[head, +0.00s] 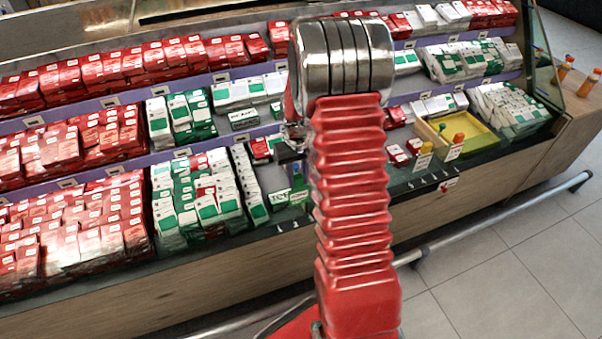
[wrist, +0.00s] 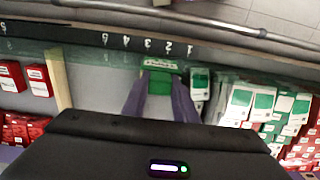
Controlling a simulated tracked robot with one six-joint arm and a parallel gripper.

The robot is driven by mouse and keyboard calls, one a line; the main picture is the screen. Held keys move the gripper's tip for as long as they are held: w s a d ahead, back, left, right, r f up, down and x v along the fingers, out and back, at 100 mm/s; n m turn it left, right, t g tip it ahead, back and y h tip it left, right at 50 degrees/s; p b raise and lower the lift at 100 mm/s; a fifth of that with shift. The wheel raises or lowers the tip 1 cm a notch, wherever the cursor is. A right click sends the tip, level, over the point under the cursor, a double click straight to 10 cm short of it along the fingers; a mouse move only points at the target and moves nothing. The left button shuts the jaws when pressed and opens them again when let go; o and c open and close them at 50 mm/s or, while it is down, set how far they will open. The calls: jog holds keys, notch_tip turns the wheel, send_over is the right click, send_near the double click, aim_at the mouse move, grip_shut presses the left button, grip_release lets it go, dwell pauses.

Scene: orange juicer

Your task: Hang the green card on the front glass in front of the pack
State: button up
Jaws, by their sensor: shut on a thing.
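The green card (wrist: 160,83) with a pale lettered strip is between the two fingertips of my gripper (wrist: 160,90) in the wrist view, and my gripper is shut on it. The card is close to the front glass (wrist: 85,52), below the numbers 1 to 3; I cannot tell whether it touches. A white and green pack (wrist: 200,84) stands just right of the card. In the head view a small lettered green piece (head: 279,198) shows near the glass, left of my red arm. My arm hides part of that area, and the fingertips are hard to make out there.
White and green packs (head: 195,205) fill the shelf left of the arm, with red packs (head: 75,240) farther left. A yellow tray (head: 480,140) and white tags (head: 453,151) are at the right. A metal rail (head: 500,222) runs along the front.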

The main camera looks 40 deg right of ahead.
jog(key=shift+f, duration=1.25)
jog(key=o, duration=1.1)
notch_tip(320, 180, up, 14)
jog(key=shift+f, duration=0.1)
